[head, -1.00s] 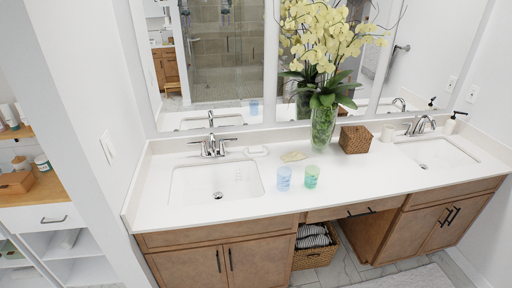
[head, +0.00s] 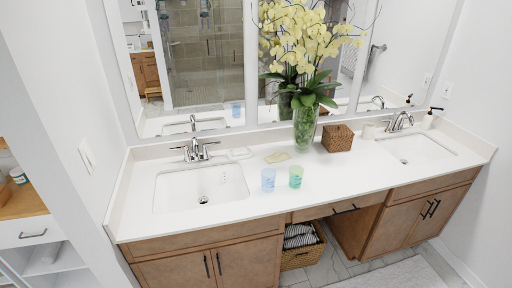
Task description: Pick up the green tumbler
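The green tumbler (head: 295,177) stands upright on the white countertop (head: 340,182), near its front edge and between the two sinks. A blue tumbler (head: 268,180) stands just to its left, with a small gap between them. Neither of my grippers shows in the head view.
A glass vase (head: 304,129) with yellow orchids stands behind the tumblers. A woven box (head: 337,138) is to its right, and a yellowish soap-like item (head: 277,157) lies behind the tumblers. The left sink (head: 202,187) and right sink (head: 416,147) flank them. Wooden cabinets (head: 213,262) are below.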

